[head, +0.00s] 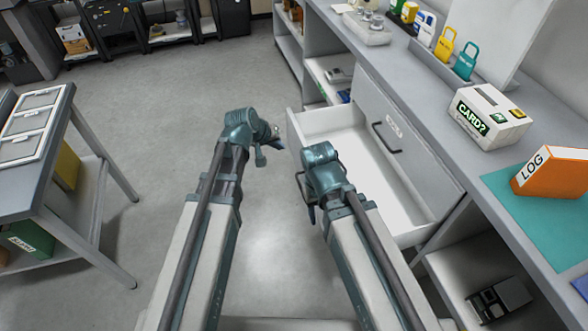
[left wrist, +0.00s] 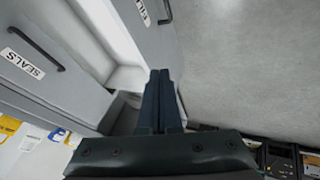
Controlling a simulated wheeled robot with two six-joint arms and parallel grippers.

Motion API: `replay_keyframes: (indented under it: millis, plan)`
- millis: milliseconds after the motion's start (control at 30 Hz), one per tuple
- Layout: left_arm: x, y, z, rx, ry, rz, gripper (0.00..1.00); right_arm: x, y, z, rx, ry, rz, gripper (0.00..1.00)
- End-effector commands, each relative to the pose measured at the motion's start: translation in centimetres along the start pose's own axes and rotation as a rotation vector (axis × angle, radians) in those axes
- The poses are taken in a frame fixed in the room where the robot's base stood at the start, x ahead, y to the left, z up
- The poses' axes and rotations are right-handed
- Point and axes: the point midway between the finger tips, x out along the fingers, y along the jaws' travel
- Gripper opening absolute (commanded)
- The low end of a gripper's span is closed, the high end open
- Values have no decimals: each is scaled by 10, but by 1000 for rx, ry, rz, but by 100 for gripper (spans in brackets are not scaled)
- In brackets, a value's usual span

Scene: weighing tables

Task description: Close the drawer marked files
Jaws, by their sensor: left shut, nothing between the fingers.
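The files drawer (head: 335,122) stands pulled out from the counter on the right, its white inside showing and looking empty.
A shut drawer marked seals (left wrist: 30,75) is above the open one. The counter holds a card box (head: 486,115), an orange log binder (head: 553,173) and padlocks (head: 445,45). A side table (head: 40,185) stands at left. The floor between is clear.

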Motion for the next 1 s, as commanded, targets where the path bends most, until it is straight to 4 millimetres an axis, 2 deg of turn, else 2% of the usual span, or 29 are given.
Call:
replay_keyframes:
  millis: [33, 67, 333, 467, 1000]
  plan:
    - [12, -7, -3, -18, 18, 8, 0, 13, -1, -1, 0, 0, 0, 50]
    - [13, -9, -6, -25, 27, 13, 0, 15, -2, -1, 0, 0, 0, 50]
    - [15, -10, -13, -45, 49, 26, 0, 18, -2, -1, 0, 0, 0, 50]
    - [24, -11, -12, -43, 48, 26, 0, 26, -2, -2, 0, 0, 0, 50]
    - [117, -10, -16, -43, 46, 25, 0, 100, -10, -6, 0, 0, 0, 50]
